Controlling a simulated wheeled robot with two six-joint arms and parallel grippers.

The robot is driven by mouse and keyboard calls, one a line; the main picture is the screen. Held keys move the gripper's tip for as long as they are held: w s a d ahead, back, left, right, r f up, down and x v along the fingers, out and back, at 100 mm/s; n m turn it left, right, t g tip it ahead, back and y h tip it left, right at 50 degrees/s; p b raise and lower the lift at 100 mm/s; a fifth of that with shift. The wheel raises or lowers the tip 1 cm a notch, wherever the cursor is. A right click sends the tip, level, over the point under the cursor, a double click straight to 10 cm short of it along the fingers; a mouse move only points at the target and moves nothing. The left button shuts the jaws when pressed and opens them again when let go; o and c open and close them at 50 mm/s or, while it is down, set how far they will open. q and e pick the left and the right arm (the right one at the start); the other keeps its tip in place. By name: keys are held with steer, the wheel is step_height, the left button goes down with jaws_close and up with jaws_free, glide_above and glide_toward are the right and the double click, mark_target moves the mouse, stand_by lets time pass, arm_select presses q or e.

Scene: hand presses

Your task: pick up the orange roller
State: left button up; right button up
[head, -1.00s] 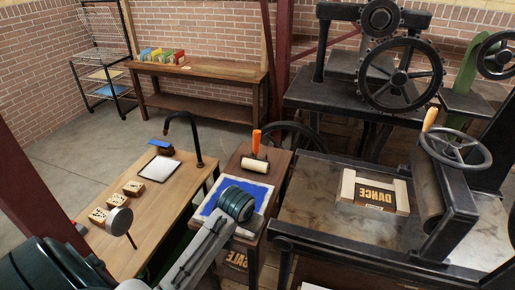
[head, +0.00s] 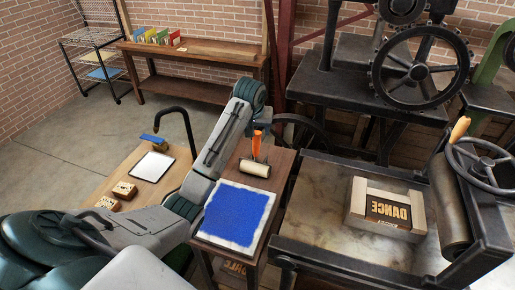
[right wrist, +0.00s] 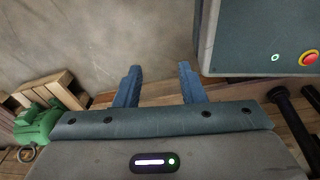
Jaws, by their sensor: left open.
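The orange roller has an upright orange handle (head: 256,146) and a cream cylinder (head: 255,168). It stands on the small wooden table behind the blue inked slab (head: 237,216). My left arm reaches over that table from the left. My left gripper (head: 259,128) is at the top of the orange handle, open and mostly hidden by my wrist; I cannot tell whether its fingers touch or surround the handle. In the right wrist view, my right gripper (right wrist: 158,74) has two blue fingers spread apart with nothing between them.
A press bed (head: 322,213) with a framed DANCE block (head: 388,209) stands at right. A wooden bench (head: 121,206) with a curved black rod (head: 185,122) stands at left. The right wrist view shows a grey box (right wrist: 258,38) with a red button and a green object (right wrist: 37,125).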

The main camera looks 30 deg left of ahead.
mark_target(257, 140)
arm_select(q)
steer(key=x, duration=0.2)
steer(key=shift+f+p, duration=0.3)
steer(key=shift+p, duration=0.05)
steer(key=p+x, duration=0.3)
steer(key=x, duration=0.1)
steer(key=shift+a, duration=0.15)
steer(key=shift+w+f, duration=0.1)
steer(key=shift+f, duration=0.5)
steer(key=shift+w+a+f, duration=0.1)
steer(key=c, duration=0.8)
steer(key=shift+c, duration=1)
arm_select(e)
steer(key=r, duration=0.2)
steer(key=s+r, duration=0.1)
steer(key=r, duration=0.1)
steer(key=shift+d+r, duration=0.1)
steer(key=shift+d, duration=0.15)
